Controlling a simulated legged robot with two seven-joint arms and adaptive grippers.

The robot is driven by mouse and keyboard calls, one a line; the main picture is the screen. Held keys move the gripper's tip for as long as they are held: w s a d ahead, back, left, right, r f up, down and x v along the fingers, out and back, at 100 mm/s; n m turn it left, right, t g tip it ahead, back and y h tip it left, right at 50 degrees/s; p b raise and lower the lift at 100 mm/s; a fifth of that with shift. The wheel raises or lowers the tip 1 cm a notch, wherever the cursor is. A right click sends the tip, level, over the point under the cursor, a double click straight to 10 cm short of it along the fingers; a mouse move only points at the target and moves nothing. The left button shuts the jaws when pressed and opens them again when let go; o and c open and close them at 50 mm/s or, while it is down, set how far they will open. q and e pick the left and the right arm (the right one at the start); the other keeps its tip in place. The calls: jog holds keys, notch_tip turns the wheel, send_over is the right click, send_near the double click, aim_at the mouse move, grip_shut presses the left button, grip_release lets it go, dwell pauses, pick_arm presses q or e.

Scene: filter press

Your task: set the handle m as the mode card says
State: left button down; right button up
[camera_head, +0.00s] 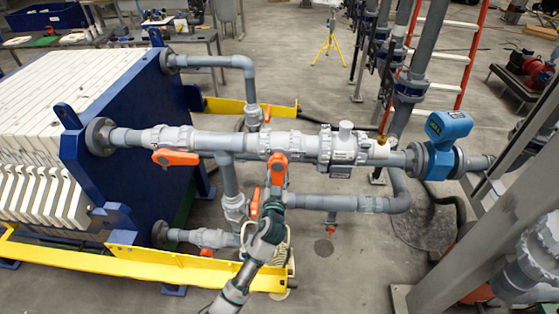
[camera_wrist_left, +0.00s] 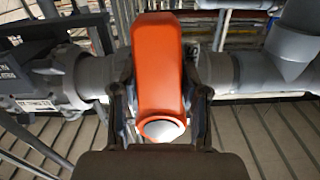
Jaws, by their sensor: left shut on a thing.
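An orange valve handle (camera_head: 278,168) hangs down from the upper grey pipe, just left of the grey meter body. My left gripper (camera_head: 273,203) comes up from below and is shut on this handle's lower end. In the left wrist view the orange handle (camera_wrist_left: 158,62) stands between the two dark fingers (camera_wrist_left: 160,105), one on each side. More orange handles show: one lying along the upper pipe (camera_head: 175,157) and one close left of my gripper (camera_head: 254,203). I cannot read which handle is marked m, and I cannot make out a mode card. My right gripper is out of view.
The filter press (camera_head: 70,75) with white plates and a blue end plate fills the left. A yellow rail (camera_head: 150,265) runs low in front. A blue actuator (camera_head: 448,128) sits on the pipe at right.

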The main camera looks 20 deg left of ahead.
aim_at(276, 179)
pick_arm(q)
jog(key=c, duration=0.8)
grip_release()
jog(key=shift+a+f, duration=0.1)
jog(key=shift+f, duration=0.25)
jog(key=shift+o, duration=1.2)
jog(key=shift+a+r, duration=0.1)
jog(key=shift+r, duration=0.05)
jog(key=v, duration=0.7)
jog(key=shift+r, duration=0.25)
